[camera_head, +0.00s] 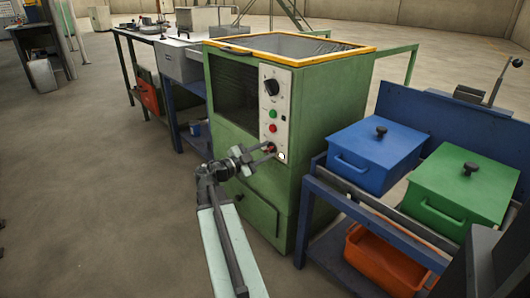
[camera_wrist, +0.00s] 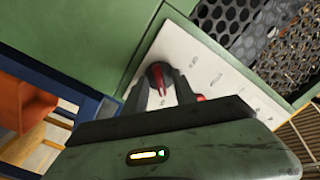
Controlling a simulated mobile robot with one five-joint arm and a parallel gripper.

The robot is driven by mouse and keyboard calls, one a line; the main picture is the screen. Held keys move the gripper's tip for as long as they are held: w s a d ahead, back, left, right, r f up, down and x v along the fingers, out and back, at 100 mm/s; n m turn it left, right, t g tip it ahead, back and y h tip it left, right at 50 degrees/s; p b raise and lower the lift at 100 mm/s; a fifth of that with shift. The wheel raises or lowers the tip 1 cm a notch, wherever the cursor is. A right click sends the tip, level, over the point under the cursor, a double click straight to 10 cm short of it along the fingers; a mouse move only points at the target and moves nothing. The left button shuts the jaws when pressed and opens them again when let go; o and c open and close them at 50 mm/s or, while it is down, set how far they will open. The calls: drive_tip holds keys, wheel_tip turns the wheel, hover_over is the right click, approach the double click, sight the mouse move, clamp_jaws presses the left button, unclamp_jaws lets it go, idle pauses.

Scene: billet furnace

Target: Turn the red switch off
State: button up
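The red switch (camera_head: 270,149) is a small red and dark rotary knob low on the pale control panel of the green furnace. In the wrist view the red switch (camera_wrist: 158,77) shows just beyond my fingers, its red handle pointing roughly up and down the picture. My gripper (camera_head: 273,151) is in front of the panel at the switch; in the wrist view my gripper (camera_wrist: 163,92) has its two dark fingers spread, one on each side of the switch. Whether a finger touches the knob cannot be told. The lower part of the fingers is hidden by my gripper body.
The panel also has a large black dial (camera_head: 271,87), a green button (camera_head: 272,114) and a red button (camera_head: 273,127). At right, a blue rack holds a blue box (camera_head: 372,160), a green box (camera_head: 463,190) and an orange bin (camera_head: 385,262). The floor at left is clear.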

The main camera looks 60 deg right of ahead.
clamp_jaws()
drive_tip(key=n, duration=0.4)
drive_tip(key=shift+n, duration=0.4)
drive_tip(key=n, duration=0.4)
drive_tip(key=shift+n, duration=0.3)
drive_tip(key=n, duration=0.4)
drive_tip(key=shift+n, duration=2.2)
